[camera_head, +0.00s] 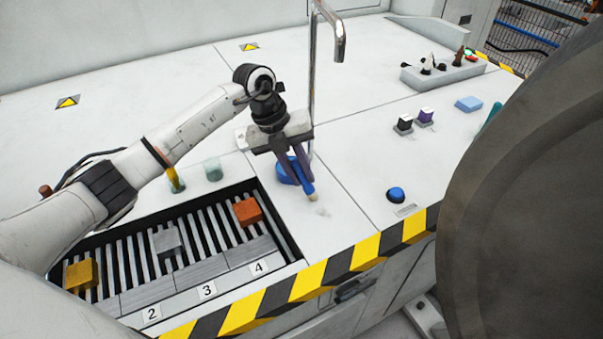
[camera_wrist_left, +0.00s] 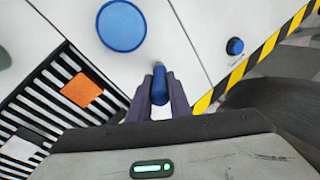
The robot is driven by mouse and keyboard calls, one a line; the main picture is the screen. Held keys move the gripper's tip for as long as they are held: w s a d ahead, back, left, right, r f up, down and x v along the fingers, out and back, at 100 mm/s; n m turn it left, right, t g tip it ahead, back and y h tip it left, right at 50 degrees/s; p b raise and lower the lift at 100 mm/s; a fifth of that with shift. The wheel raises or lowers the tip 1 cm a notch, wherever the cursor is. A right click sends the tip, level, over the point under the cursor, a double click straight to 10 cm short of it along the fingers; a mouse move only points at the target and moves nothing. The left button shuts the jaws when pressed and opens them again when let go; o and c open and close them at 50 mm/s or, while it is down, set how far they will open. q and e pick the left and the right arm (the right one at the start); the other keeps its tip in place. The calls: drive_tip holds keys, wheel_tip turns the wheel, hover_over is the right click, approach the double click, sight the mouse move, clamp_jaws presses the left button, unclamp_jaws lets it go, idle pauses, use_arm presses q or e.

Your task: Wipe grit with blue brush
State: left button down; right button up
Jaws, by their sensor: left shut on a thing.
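My left gripper (camera_head: 298,173) points down over the white worktop, just right of the slatted tray. It is shut on the blue brush (camera_head: 306,186), which shows a blue handle and a small pale tip low near the worktop. I cannot tell whether the tip touches the surface. In the left wrist view the brush (camera_wrist_left: 160,82) sits between the two dark fingers (camera_wrist_left: 160,98). A round blue disc (camera_wrist_left: 122,26) lies beside it; in the head view the fingers partly cover it. A faint darker patch shows near the tip; I cannot make out grit clearly. My right gripper is out of view.
The slatted tray (camera_head: 100,244) holds an orange block (camera_head: 247,211), a grey block (camera_head: 167,241) and a yellow block (camera_head: 82,275). A metal post (camera_head: 312,70) stands behind the gripper. A blue button (camera_head: 396,194) is to the right. A large dark wheel (camera_head: 520,200) blocks the far right.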

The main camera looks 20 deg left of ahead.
use_arm(q)
drive_tip(key=shift+r+p, duration=2.45)
drive_tip(key=shift+r, duration=0.65)
drive_tip(key=shift+f, duration=0.1)
drive_tip(key=shift+r, duration=1.55)
